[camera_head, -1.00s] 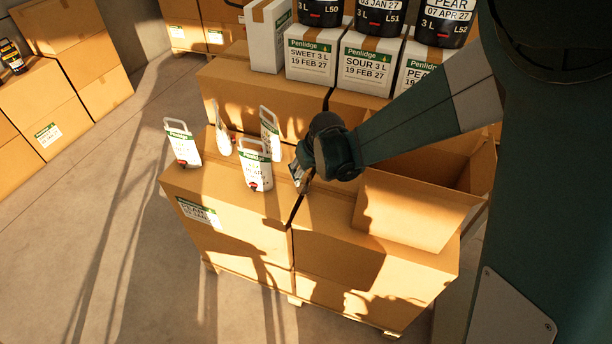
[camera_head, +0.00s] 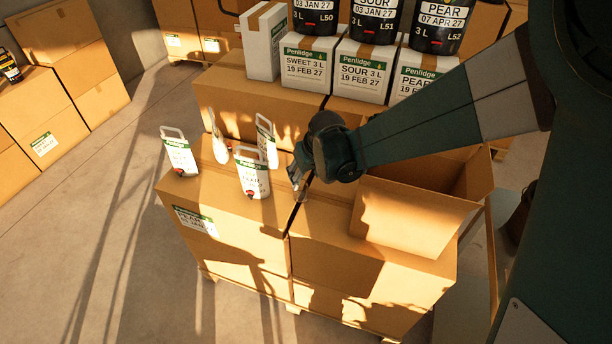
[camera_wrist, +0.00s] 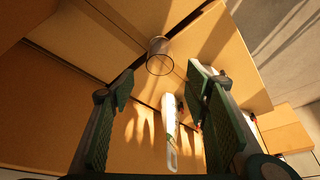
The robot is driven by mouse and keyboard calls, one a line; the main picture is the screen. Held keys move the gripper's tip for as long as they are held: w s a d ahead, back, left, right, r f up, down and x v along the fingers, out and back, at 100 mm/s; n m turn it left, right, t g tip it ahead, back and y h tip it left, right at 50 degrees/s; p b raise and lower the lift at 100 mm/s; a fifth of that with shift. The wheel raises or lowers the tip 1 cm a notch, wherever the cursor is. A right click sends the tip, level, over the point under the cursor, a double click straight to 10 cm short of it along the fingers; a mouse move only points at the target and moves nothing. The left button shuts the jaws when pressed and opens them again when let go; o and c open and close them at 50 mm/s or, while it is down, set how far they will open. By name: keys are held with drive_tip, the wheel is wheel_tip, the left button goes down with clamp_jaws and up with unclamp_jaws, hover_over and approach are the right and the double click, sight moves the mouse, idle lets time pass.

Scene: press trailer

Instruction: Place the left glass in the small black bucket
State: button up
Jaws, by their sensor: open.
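One clear glass (camera_wrist: 159,57) stands on the cardboard boxes in the wrist view, beyond my fingertips. In the head view a faint clear shape that looks like this glass (camera_head: 302,194) sits just below my gripper (camera_head: 298,178). My gripper is open and empty, and its two fingers (camera_wrist: 160,82) are spread wide in the wrist view. I see no second glass. Several black 3 L tubs, such as the one marked L51 (camera_head: 374,22), stand on white cartons at the back. I cannot tell which, if any, is the small black bucket.
Several white Penlidge pouches with handles, such as the front one (camera_head: 253,178), stand left of my gripper; one pouch (camera_wrist: 170,122) shows between my fingers. An open cardboard box (camera_head: 408,218) lies to the right. A dark object (camera_head: 517,217) is partly hidden at the right.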

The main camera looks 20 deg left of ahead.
drive_tip(key=shift+o, duration=0.7)
drive_tip(key=t+y+b, duration=0.6)
drive_tip(key=b, duration=0.9)
approach(301, 192)
drive_tip(key=w+a, duration=0.2)
drive_tip(key=w, duration=0.1)
drive_tip(key=shift+d+f+b, duration=0.35)
drive_tip(key=shift+f, duration=0.05)
drive_tip(key=shift+x, duration=1.3)
